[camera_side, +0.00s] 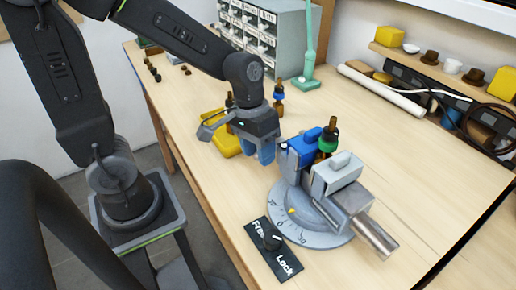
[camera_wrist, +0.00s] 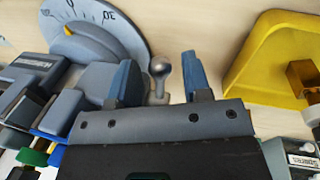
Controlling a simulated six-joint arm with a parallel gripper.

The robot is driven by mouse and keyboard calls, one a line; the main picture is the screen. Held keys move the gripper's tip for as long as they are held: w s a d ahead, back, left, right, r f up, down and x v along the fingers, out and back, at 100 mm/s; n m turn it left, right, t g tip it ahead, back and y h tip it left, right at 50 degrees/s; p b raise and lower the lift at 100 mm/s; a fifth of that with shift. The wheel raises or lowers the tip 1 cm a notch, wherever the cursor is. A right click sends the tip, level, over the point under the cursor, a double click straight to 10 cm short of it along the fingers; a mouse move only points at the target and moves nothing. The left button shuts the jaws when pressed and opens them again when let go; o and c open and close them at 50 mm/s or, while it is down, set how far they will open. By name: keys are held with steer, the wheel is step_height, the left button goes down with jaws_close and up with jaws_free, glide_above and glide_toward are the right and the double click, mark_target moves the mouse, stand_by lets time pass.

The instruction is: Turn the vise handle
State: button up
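The grey vise (camera_side: 338,176) stands on a round base with a degree dial (camera_side: 318,232). In the wrist view the vise (camera_wrist: 65,108) is at the left. A metal ball-ended rod (camera_wrist: 160,68), which looks like the vise handle, shows between the blue fingertips of my gripper (camera_wrist: 160,80). My gripper is open around it, with gaps on both sides. In the side view my gripper (camera_side: 265,150) is beside the vise's far-left end and hides the rod.
A yellow bin (camera_side: 226,146) is just behind my gripper, also in the wrist view (camera_wrist: 270,65). A drawer cabinet (camera_side: 262,35) and a green stand (camera_side: 307,80) are at the back. The table's right side is mostly clear.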

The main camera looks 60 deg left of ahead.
jaws_close()
stand_by(0.3)
steer(key=shift+f+t, duration=0.4)
steer(key=shift+t, duration=0.4)
steer(key=shift+o, duration=0.8)
jaws_free()
steer(key=v, duration=1.4)
